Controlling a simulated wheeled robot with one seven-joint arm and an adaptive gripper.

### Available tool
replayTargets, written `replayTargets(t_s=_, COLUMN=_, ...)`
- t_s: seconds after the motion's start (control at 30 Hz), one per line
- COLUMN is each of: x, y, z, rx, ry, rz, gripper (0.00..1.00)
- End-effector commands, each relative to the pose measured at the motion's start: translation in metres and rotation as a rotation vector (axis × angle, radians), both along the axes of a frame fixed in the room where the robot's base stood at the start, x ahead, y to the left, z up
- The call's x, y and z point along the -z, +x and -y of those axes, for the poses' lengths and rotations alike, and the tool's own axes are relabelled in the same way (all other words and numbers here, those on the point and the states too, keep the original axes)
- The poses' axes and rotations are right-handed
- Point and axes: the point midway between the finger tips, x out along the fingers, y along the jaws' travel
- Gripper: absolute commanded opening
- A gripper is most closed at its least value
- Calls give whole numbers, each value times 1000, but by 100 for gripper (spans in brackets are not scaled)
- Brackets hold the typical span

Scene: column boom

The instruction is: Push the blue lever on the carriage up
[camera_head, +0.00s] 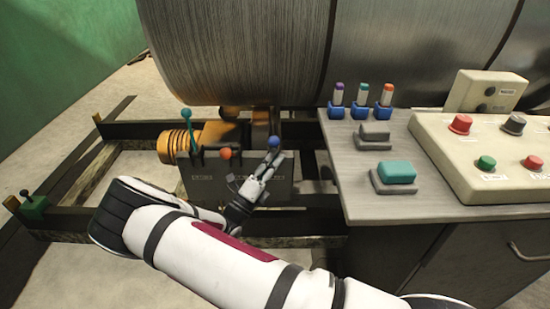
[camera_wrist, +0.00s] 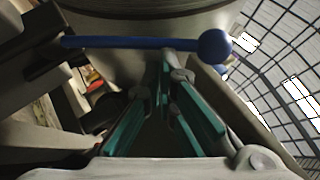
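The blue lever shows its round knob (camera_head: 274,142) at the right end of the carriage (camera_head: 232,186) in the head view. My gripper (camera_head: 271,158) is just below that knob, with its fingertips close to it. In the wrist view the blue lever (camera_wrist: 120,42) lies across the picture, with its ball at the right. My fingertips (camera_wrist: 168,68) come together just at its shaft. The fingers look shut, with nothing seen between them. I cannot tell whether they touch the lever. My arm hides part of the carriage's lower front.
The carriage also bears an orange knob (camera_head: 225,154) and a teal lever (camera_head: 187,122). A large metal drum (camera_head: 240,50) is behind. To the right, a bench (camera_head: 350,185) holds small blue-based switches, a teal button (camera_head: 397,171) and a control box (camera_head: 450,170).

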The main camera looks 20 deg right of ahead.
Motion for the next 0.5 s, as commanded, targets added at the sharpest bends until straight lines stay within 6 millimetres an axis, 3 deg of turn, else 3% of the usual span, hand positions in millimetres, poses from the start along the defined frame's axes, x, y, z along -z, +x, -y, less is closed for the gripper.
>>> replayTargets(t_s=0.03, x=-10, y=2, z=-1, rx=-5, ry=10, rz=-24, gripper=0)
replayTargets(t_s=0.27, x=-18, y=10, z=2, rx=-4, ry=46, rz=-138, gripper=0)
replayTargets(t_s=0.5, x=-23, y=18, z=3, rx=-7, ry=43, rz=-133, gripper=0)
